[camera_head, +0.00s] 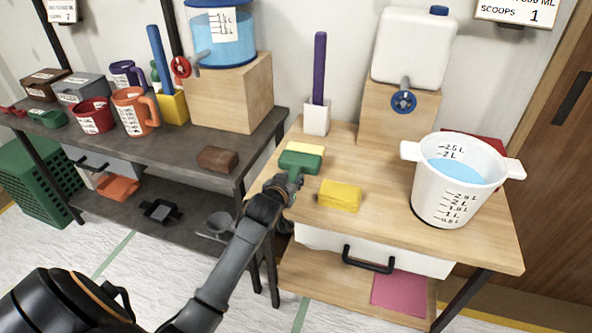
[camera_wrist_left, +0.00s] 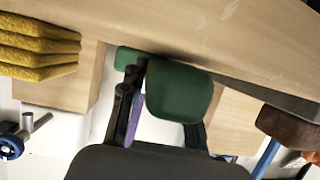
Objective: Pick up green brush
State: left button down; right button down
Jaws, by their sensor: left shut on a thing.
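The green brush (camera_head: 300,160) has a green top and a pale yellow strip (camera_head: 305,149) along its far side. In the head view it shows at the left edge of the wooden table. My left gripper (camera_head: 287,184) reaches it from the front left and is shut on it. In the left wrist view the green brush (camera_wrist_left: 182,91) sits between the dark fingers of my left gripper (camera_wrist_left: 160,100), which partly hide it. I cannot tell whether the brush touches the table. My right gripper is not in view.
A yellow sponge stack (camera_head: 340,195) lies just right of the brush. A white bucket of blue liquid (camera_head: 455,180) stands farther right. A white holder (camera_head: 316,119) with a purple handle stands behind. A brown block (camera_head: 217,159) lies on the dark table (camera_head: 185,150) to the left.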

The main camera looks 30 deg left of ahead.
pick_arm(q)
jog(key=shift+r, duration=0.15)
jog(key=shift+r, duration=0.25)
notch_tip(320, 180, up, 2)
jog(key=shift+w+r, duration=0.1)
jog(key=shift+r, duration=0.05)
jog(key=s+r, duration=0.2)
jog(key=s+d+r+p, duration=0.1)
jog(key=s+r, duration=0.1)
jog(key=r, duration=0.1)
jog(key=shift+s+r, duration=0.15)
jog(key=shift+r, duration=0.1)
jog(key=v, duration=1)
jog(key=shift+s+r, duration=0.3)
jog(key=shift+r, duration=0.05)
